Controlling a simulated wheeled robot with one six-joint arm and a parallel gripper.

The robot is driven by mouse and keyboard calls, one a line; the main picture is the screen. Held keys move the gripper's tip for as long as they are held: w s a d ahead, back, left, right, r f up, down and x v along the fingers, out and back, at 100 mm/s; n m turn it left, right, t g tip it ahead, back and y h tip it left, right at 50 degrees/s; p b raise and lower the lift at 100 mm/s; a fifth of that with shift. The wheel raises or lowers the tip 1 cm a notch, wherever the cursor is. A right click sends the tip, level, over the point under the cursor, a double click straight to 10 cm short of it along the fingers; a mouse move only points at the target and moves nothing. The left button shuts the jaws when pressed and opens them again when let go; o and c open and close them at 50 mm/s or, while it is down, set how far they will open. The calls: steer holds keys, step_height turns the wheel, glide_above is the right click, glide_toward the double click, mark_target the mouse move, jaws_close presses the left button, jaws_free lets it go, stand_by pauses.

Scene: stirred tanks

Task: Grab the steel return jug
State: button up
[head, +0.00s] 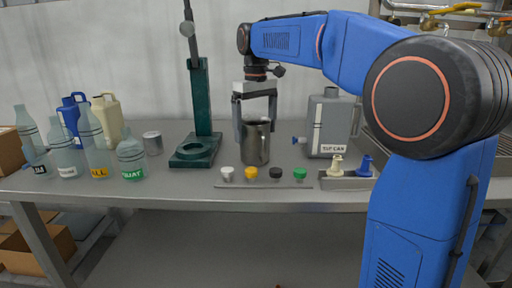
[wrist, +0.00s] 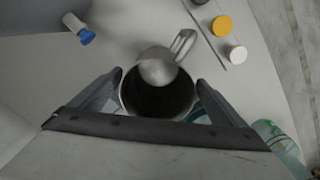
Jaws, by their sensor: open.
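The steel return jug (head: 257,143) stands upright on the grey bench in the head view, directly below my gripper (head: 255,119). My gripper points down, with its fingers open on either side of the jug's upper part. In the wrist view the jug (wrist: 158,94) shows from above, with its dark open mouth between the two fingers of my gripper (wrist: 160,88). Its handle points up and to the right in that view, away from the fingers. I cannot tell whether either finger touches the jug wall.
Several coloured caps (head: 251,173) lie in front. Bottles (head: 97,150) stand at the left. A small tray (head: 345,184) holds a cream and a blue piece.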

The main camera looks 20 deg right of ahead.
mark_target(257, 149)
steer(key=shift+s+d+f, duration=0.1)
steer(key=shift+f, duration=1.75)
steer(key=shift+s+d+f, duration=0.1)
steer(key=shift+f, duration=1.75)
steer(key=c, duration=1.2)
steer(key=shift+c, duration=0.2)
steer(key=shift+r, duration=0.1)
